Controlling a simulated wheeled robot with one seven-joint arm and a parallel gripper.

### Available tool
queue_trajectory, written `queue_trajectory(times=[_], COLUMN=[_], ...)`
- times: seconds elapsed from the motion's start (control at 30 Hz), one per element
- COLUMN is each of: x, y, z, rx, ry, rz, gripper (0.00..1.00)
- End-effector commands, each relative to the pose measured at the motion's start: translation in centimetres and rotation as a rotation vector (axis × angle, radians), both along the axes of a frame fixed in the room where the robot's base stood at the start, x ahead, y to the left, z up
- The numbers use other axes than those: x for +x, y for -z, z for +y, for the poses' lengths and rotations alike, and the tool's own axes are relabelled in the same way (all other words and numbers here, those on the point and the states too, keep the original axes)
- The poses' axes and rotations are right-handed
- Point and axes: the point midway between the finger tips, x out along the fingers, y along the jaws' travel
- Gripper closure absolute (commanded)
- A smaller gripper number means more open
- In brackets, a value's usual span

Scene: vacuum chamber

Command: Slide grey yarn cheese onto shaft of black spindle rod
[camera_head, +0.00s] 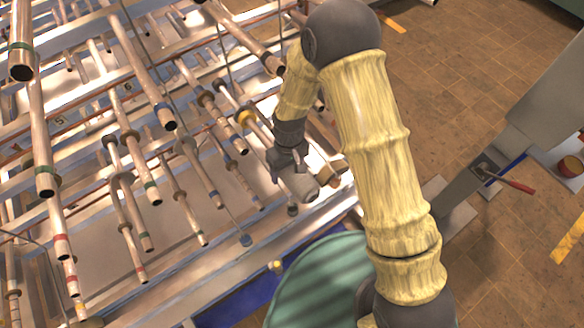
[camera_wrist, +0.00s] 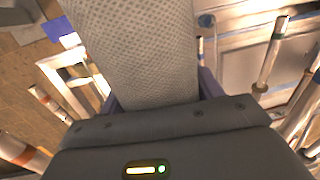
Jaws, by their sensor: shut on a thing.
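The grey yarn cheese (camera_wrist: 130,50) is a pale, mesh-textured cylinder that fills the upper middle of the wrist view. My gripper (camera_wrist: 155,95) is shut on it, with a dark finger at each side. In the head view, my gripper (camera_head: 283,168) is over the front right of the rod rack, and the cheese (camera_head: 301,186) shows as a small grey piece below it. Several banded metal rods point out towards the front. I cannot tell which one is the black spindle rod. The cheese is not visibly around any rod.
The rack's many metal rods (camera_head: 132,208) crowd the left and middle, with tips at differing heights. A pale metal ledge (camera_head: 225,262) runs along the front. A green ribbed round surface (camera_head: 318,285) is below it. Brown tiled floor (camera_head: 480,110) is open on the right.

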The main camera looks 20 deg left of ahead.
Motion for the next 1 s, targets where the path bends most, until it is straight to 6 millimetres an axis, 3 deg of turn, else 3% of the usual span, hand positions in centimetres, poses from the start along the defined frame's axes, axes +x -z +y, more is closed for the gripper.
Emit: queue_trajectory(times=[0.03,0.77,0.8,1.0], x=[-0.9,-2.6,-2.7,-3.1], y=[0.3,0.1,0.1,0.0], z=[0.1,-2.2,-2.3,-2.7], rx=[-0.004,-0.008,-0.007,-0.006], ry=[-0.02,-0.016,-0.016,-0.016], rz=[0.011,0.02,0.021,0.02], gripper=[0.64,0.64,0.68,0.68])
